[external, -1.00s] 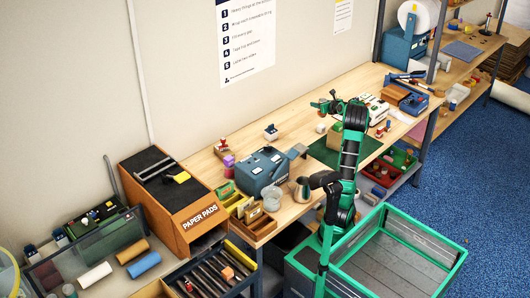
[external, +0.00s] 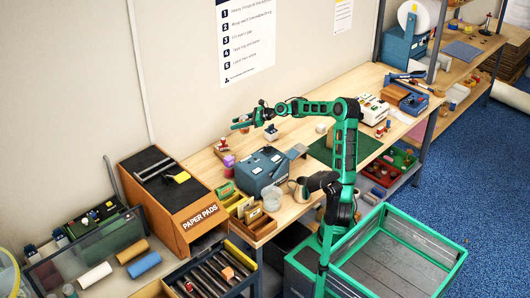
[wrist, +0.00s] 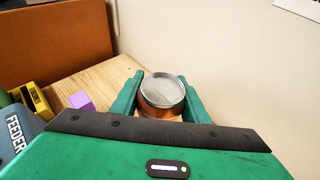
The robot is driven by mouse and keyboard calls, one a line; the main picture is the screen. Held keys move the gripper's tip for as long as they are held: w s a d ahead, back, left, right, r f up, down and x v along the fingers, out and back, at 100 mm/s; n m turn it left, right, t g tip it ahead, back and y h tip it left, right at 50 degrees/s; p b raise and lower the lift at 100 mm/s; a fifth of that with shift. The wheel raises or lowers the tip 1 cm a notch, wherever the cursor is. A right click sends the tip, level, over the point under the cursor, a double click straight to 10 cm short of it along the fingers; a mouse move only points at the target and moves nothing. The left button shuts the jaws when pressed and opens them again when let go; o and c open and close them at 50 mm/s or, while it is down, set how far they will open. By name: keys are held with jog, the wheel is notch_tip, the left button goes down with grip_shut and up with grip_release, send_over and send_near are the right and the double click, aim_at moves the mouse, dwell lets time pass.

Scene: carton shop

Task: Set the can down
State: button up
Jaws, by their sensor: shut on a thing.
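The can (wrist: 163,92) has a silver top and a copper-coloured side. In the wrist view it sits upright between the two green fingers of my gripper (wrist: 160,98), which is shut on it. Its lower part is hidden by my gripper. In the external view my gripper (external: 242,122) is stretched out to the left over the back of the wooden bench (external: 204,163), near the wall. The can is too small there to make out clearly, and its exact height over the bench is hard to tell.
A purple block (wrist: 80,100) stands left of the can; behind it is the brown paper pads box (external: 172,200). The blue feeder (external: 262,170) stands in front, with a small blue-and-white item (external: 271,132) to the right. Some bare wood shows around the can.

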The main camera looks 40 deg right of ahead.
jog(key=s+a+r+n+g+y, duration=0.2)
jog(key=a+r+n+g, duration=0.1)
jog(key=a, duration=0.9)
jog(key=s+a+r+n+g+y, duration=0.1)
jog(key=s+a+r+n+g, duration=0.2)
jog(key=a, duration=0.8)
jog(key=s+a+r+n+g+y, duration=0.2)
jog(key=a+r+n+g, duration=0.15)
jog(key=a, duration=0.85)
notch_tip(320, 180, down, 12)
jog(key=f, duration=0.1)
jog(key=shift+g, duration=0.35)
jog(key=shift+w+d+f, duration=1.4)
jog(key=shift+d+f, duration=0.15)
jog(key=shift+f, duration=0.25)
jog(key=shift+w+d+f, duration=1.35)
jog(key=shift+d+f, duration=0.2)
jog(key=shift+f, duration=0.25)
jog(key=shift+w+d+f, duration=1.4)
jog(key=shift+d+f, duration=0.15)
jog(key=shift+f, duration=0.25)
jog(key=shift+f, duration=0.6)
jog(key=o, duration=1)
jog(key=shift+f, duration=0.1)
